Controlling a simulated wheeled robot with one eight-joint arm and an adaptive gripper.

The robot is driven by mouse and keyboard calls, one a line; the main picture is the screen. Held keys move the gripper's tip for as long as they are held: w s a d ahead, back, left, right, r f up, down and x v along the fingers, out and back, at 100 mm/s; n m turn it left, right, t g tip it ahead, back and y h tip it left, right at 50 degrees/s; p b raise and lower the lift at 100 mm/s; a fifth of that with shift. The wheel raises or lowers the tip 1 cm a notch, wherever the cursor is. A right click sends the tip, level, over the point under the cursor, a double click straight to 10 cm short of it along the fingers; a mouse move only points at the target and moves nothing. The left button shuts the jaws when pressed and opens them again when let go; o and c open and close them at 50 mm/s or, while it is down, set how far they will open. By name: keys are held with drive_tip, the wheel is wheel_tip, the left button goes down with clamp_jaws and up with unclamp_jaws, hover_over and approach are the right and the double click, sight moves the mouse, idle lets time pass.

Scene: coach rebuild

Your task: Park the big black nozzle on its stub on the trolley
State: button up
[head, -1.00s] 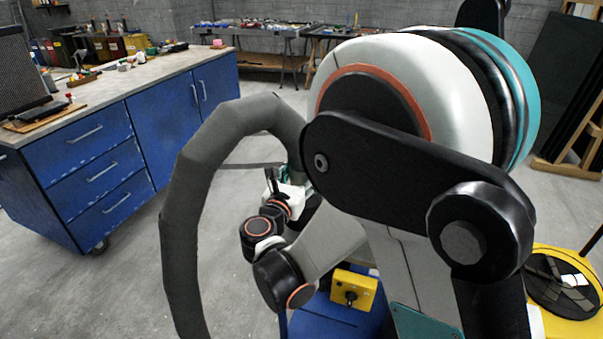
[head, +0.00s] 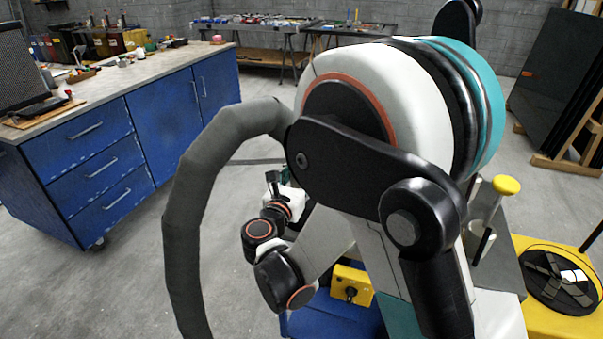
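The big black nozzle cannot be made out; a thick dark grey hose (head: 190,190) arches from the bottom edge up and over, and its upper end passes behind my arm. My gripper (head: 272,184) shows small and partly hidden beyond my wrist joints, low over the floor. I cannot tell whether its fingers are open or hold anything. A blue body (head: 335,320) with a yellow switch box (head: 352,285) stands below my arm, mostly covered; I cannot tell if it is the trolley. No nozzle stub can be identified for sure.
A yellow unit (head: 520,322) with a round black top stands at the lower right, beside a grey panel with a yellow-knobbed post (head: 504,190). A blue workbench (head: 170,118) fills the left. Concrete floor between bench and hose is clear.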

drive_tip(key=shift+f, duration=0.2)
drive_tip(key=o, duration=1.8)
drive_tip(key=shift+c, duration=0.2)
drive_tip(key=o, duration=0.4)
drive_tip(key=v, duration=0.8)
